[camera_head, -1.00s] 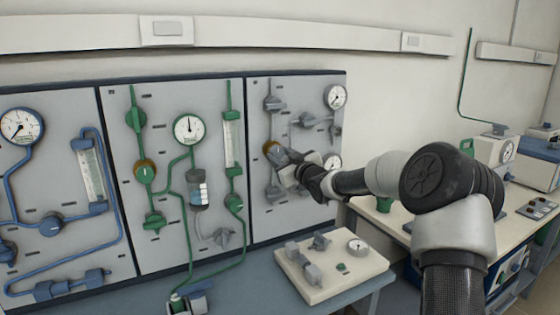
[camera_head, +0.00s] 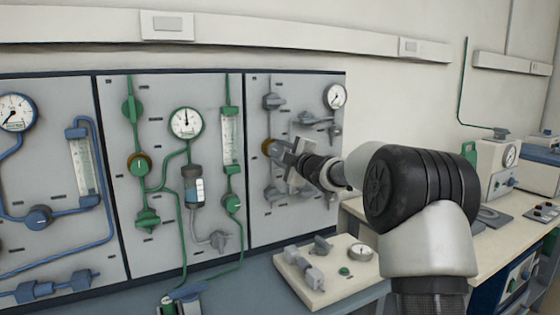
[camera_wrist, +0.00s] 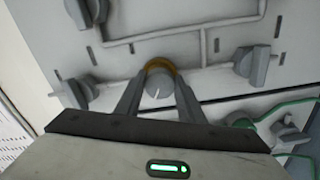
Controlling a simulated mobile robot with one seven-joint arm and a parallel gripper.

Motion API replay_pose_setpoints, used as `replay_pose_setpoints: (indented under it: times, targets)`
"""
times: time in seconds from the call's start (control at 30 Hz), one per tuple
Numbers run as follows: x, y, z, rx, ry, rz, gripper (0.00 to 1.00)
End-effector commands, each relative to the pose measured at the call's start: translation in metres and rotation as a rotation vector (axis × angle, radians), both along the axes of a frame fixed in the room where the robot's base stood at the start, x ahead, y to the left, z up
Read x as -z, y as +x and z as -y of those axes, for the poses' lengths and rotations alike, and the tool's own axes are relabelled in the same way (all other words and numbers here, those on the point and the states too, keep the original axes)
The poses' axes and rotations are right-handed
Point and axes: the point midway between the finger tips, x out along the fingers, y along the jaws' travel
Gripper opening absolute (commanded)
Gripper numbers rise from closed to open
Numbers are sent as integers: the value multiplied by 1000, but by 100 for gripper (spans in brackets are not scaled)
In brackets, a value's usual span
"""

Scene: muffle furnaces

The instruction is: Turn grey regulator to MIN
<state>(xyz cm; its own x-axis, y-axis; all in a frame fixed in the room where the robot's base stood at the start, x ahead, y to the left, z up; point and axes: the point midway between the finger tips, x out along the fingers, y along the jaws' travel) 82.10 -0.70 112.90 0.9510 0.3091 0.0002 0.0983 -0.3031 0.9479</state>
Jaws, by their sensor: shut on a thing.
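The grey regulator (camera_wrist: 158,86) is a round grey knob with a brass-coloured collar and a white pointer line on its face. It sits on the grey panel between grey pipes in the wrist view. My gripper (camera_wrist: 157,97) is shut on it, one finger on each side. The white line points down and slightly left in that view. In the head view my gripper (camera_head: 284,152) meets the right-hand panel (camera_head: 262,220), and only the brass collar (camera_head: 267,146) shows clearly there. MIN markings cannot be read in either view.
Grey valves (camera_wrist: 252,66) flank the regulator closely, with another at left (camera_wrist: 76,93). A gauge (camera_head: 335,96) is at the panel's upper right. A cream block with valves (camera_head: 330,285) stands on the bench below. Green and blue pipework fills the panels to the left.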

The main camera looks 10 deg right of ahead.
Motion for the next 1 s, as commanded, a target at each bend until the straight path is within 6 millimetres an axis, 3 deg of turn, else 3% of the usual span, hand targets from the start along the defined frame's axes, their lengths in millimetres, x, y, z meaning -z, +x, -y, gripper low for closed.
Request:
replay_pose_setpoints:
  times: [0.5, 1.0]
  targets:
    - [-1, 0, 0, -1, -391, 125, 13]
    - [-1, 0, 1, 0, -511, 164, 13]
